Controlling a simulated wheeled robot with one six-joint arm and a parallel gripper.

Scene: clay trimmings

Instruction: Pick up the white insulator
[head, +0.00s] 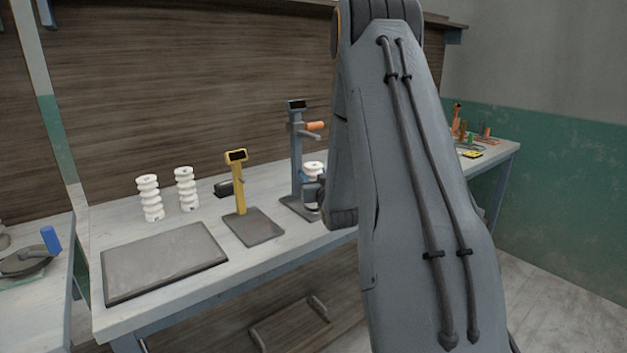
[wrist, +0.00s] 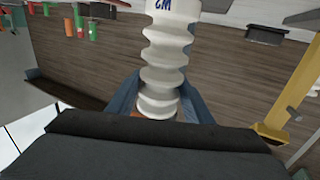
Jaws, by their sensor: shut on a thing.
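A white ribbed insulator (head: 313,168) stands at the blue press-like stand (head: 297,160) on the workbench, partly hidden by my arm. In the wrist view the insulator (wrist: 165,60) fills the upper middle, with a dark mark on its end. My gripper (head: 314,192) is at the insulator, low on the stand, and is shut on it. In the wrist view the dark gripper parts cross the bottom and hide the insulator's near end. I cannot tell whether the insulator still touches the stand.
Two more white ribbed insulators, one (head: 150,198) and another (head: 186,188), stand upright behind a dark flat mat (head: 165,262). A yellow stand with a display (head: 239,185) is left of the blue one. Small coloured items (head: 470,138) are at the bench's far right end.

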